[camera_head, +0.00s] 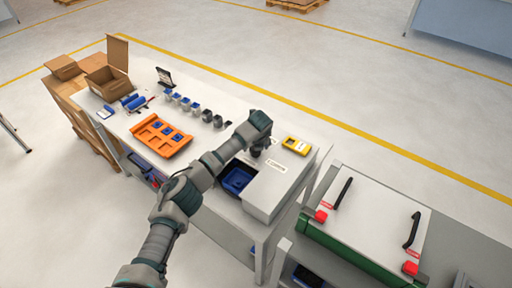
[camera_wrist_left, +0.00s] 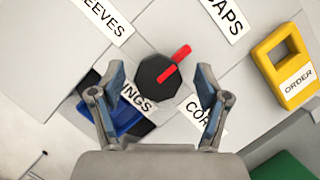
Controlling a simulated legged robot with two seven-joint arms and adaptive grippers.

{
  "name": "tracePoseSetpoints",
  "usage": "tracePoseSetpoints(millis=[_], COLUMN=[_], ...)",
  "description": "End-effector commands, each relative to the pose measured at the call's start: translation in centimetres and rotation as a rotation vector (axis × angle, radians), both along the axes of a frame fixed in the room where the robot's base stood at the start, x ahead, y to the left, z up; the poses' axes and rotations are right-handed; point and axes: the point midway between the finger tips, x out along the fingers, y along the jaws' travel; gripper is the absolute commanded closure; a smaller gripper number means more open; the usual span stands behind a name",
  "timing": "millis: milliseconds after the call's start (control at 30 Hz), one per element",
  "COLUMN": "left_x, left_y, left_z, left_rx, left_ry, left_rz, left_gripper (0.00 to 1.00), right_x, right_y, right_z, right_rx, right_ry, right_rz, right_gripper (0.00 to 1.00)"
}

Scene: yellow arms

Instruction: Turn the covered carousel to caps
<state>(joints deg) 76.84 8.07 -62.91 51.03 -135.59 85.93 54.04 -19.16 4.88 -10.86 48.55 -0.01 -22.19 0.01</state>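The carousel's grey cover (camera_head: 276,189) sits at the right end of the table, with a blue bin (camera_head: 237,180) showing in an opening at its left. In the left wrist view, a black many-sided knob (camera_wrist_left: 150,85) with a red pointer bar (camera_wrist_left: 181,55) stands on the cover. The bar points to the upper right, roughly toward the CAPS label (camera_wrist_left: 227,16). Labels SLEEVES, partly cut off, RINGS and one starting COR also surround the knob. My left gripper (camera_wrist_left: 160,78) is open above the knob, one finger each side; in the head view it (camera_head: 258,150) points down. My right gripper is not in view.
A yellow frame marked ORDER (camera_wrist_left: 278,65) lies right of the knob. An orange tray (camera_head: 150,142) with blue pieces, several small cups and cardboard boxes (camera_head: 100,83) stand farther left. A green-sided case (camera_head: 370,225) with black handles is at the right.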

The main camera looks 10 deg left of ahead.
Motion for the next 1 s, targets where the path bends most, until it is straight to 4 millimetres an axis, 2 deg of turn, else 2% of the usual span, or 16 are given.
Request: tracePoseSetpoints(millis=[200,333,700,833,1000], left_x=[-0.2,-0.5,-3.1,-3.8,-4.2], left_y=[0.0,-0.1,-1.1,-1.3,-1.5], left_z=[0.0,0.9,8.1,9.8,10.7], left_rx=[0.000,0.001,0.001,0.000,0.000], left_ry=[0.002,0.002,0.000,0.001,0.004], left_rz=[-0.001,-0.001,-0.002,-0.001,-0.001], left_gripper=[0.24,0.24,0.24,0.24,0.24], right_x=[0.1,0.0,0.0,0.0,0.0], right_y=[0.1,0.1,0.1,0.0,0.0], right_z=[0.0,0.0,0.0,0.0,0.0], right_rx=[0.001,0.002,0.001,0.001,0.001], right_ry=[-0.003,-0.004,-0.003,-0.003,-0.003], right_rz=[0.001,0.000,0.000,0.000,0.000], right_gripper=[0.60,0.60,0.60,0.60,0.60])
